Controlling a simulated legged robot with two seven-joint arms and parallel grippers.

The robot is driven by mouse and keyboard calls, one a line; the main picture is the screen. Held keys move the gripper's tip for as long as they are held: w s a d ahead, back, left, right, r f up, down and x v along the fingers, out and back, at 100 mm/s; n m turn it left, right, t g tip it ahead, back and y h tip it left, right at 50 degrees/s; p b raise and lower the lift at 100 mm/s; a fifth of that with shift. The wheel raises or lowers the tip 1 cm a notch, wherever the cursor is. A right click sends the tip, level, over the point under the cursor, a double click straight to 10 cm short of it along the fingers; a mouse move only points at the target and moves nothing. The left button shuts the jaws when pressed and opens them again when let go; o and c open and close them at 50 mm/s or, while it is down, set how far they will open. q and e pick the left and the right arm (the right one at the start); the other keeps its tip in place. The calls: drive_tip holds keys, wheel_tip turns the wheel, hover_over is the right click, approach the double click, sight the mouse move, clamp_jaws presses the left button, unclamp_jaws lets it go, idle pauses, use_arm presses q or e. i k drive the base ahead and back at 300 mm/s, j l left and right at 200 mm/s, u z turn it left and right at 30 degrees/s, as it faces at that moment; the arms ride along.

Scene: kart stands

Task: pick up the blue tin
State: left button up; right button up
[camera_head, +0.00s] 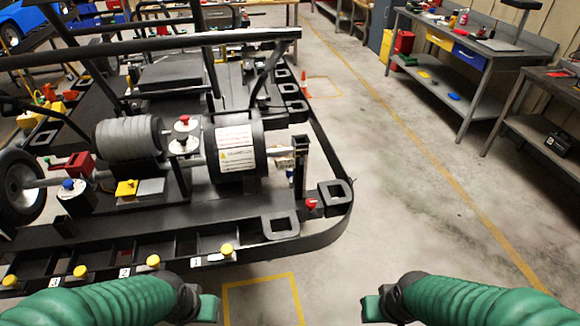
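I cannot make out a blue tin for certain. A small flat blue item (454,97) lies on the lower shelf of the grey workbench (470,48) at the upper right, too small to identify. My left gripper (209,308) is at the bottom, left of centre, at the end of a green-sleeved arm. My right gripper (371,308) is at the bottom, right of centre, on a similar arm. Both are low in front of the floor, far from the workbench. Nothing shows held in either, and their finger gaps cannot be made out.
A black kart frame (335,215) on the left has yellow knobs (227,249) and a grey-black motor (238,148). A second bench (560,88) stands at the right edge. An orange cone (304,85) stands behind the kart. Open concrete floor (410,200) lies between kart and benches.

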sight(289, 172)
drive_tip(key=i+l+z, duration=0.9)
drive_tip(key=l+z, duration=0.15)
drive_tip(key=i+l+z, duration=0.25)
drive_tip(key=i, duration=0.25)
drive_tip(key=i+z, duration=0.2)
drive_tip(key=i, duration=0.35)
drive_tip(key=i+u, duration=0.85)
drive_tip(key=i+l+u, duration=0.25)
drive_tip(key=i+u, duration=0.4)
drive_tip(key=u, duration=0.25)
drive_tip(key=i+u, duration=0.3)
drive_tip(key=u, duration=0.2)
drive_tip(key=i+l+u, duration=0.2)
drive_tip(key=u, duration=0.25)
drive_tip(key=i+l+u, duration=0.25)
drive_tip(key=u, duration=0.25)
drive_tip(key=i+l+u, duration=0.15)
drive_tip(key=l+u, duration=0.15)
drive_tip(key=u, duration=0.2)
drive_tip(key=i+l+u, duration=0.1)
drive_tip(key=l+u, duration=0.25)
drive_tip(key=u, duration=0.15)
drive_tip(key=i+l+u, duration=0.15)
drive_tip(key=l+u, duration=0.6)
drive_tip(key=l, duration=0.25)
drive_tip(key=l+u, duration=0.4)
drive_tip(key=l, duration=0.2)
